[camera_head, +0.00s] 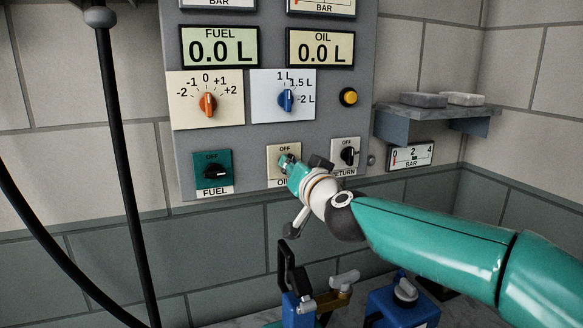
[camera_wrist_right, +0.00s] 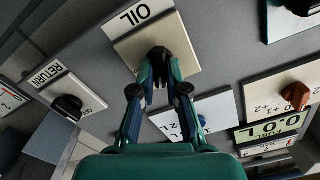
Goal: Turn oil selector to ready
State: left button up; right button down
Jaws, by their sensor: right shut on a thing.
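The oil selector is a black knob (camera_wrist_right: 158,53) on a cream plate marked OFF and OIL, low on the grey panel. In the head view its plate (camera_head: 278,150) shows, but my right gripper (camera_head: 290,165) covers most of the knob. In the right wrist view my right gripper (camera_wrist_right: 160,72) has its two fingers closed on the sides of the knob. The knob's pointer is hidden, so its setting cannot be told. The oil display (camera_head: 320,48) reads 0.0 L. My left gripper is not in view.
The fuel selector (camera_head: 212,173) is left of the oil plate, and the return selector (camera_head: 348,155) is close on its right. Above are an orange knob (camera_head: 208,103), a blue knob (camera_head: 286,100) and a yellow button (camera_head: 348,96). A shelf (camera_head: 440,112) juts out at right. Black hoses hang at left.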

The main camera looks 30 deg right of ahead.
jog(key=shift+d+f+m+b, duration=0.15)
jog(key=shift+m+b, duration=0.25)
jog(key=shift+m, duration=1.75)
jog(key=shift+a+f+m+b, duration=0.1)
jog(key=shift+m+b, duration=0.35)
jog(key=shift+m, duration=1.65)
jog(key=shift+d+f+m+b, duration=0.15)
jog(key=shift+m+b, duration=0.25)
jog(key=shift+m, duration=1.75)
jog(key=shift+a, duration=0.1)
jog(key=c, duration=1.2)
grip_release()
jog(key=shift+s+r, duration=0.1)
jog(key=shift+r, duration=0.05)
